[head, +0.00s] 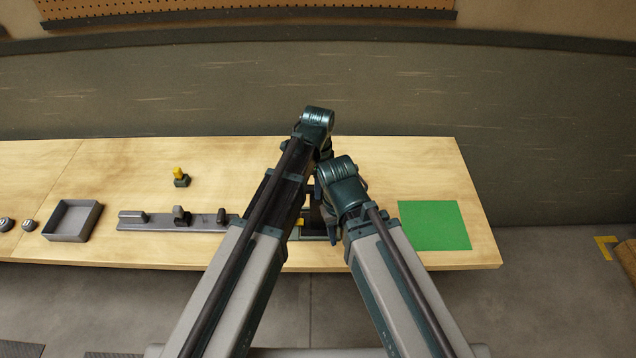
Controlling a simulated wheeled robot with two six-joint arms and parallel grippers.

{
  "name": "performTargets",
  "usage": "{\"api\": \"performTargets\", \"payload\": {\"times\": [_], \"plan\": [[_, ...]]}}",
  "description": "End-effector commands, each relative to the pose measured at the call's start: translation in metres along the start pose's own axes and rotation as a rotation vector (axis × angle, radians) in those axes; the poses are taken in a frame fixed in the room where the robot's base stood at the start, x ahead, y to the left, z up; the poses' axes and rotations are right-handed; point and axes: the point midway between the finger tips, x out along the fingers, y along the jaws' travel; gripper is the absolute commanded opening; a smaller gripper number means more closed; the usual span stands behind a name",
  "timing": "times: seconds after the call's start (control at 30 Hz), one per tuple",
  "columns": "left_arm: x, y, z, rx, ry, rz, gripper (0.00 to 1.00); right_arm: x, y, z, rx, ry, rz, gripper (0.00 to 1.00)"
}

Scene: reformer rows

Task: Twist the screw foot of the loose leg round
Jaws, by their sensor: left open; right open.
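My two arms meet over the middle of the bench. My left gripper (325,152) is the higher one, over the bench top, and is open, mostly hidden behind its own wrist. My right gripper (322,212) is open, low over a dark and grey fixture (308,239) near the front edge, and is partly hidden by its arm. A small yellow part (299,222) shows at this fixture, between the arms. I cannot tell whether it belongs to the loose leg. The leg and its screw foot are not clearly visible. I cannot tell whether either gripper touches anything.
A yellow-topped dark piece (181,177) stands at the back left. A grey rail (150,225) with upright blocks lies in front of it. Further left are a grey tray (70,237) and two small round pieces (28,225). A bare green mat (434,225) lies on the right.

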Motion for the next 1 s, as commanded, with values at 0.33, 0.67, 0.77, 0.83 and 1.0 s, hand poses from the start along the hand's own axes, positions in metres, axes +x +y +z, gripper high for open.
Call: {"api": "performTargets", "payload": {"times": [0.33,0.67,0.77,0.83,1.0], "plan": [[-0.040,0.000,0.000,0.000,0.000,0.000,0.60,-0.039,0.004,0.002,0.006,0.000,-0.001,0.50],[-0.090,0.000,0.000,0.000,0.000,0.000,0.60,-0.090,0.008,0.006,0.006,-0.002,-0.002,0.50],[-0.105,0.000,0.000,0.000,0.000,0.000,0.60,-0.105,0.010,0.007,0.004,-0.003,-0.002,0.50],[-0.116,0.000,0.000,0.000,0.000,0.000,0.60,-0.115,0.011,0.007,0.003,-0.003,-0.002,0.50],[-0.133,0.000,0.000,0.000,0.000,0.000,0.60,-0.132,0.012,0.009,0.012,-0.004,-0.003,0.50]]}}
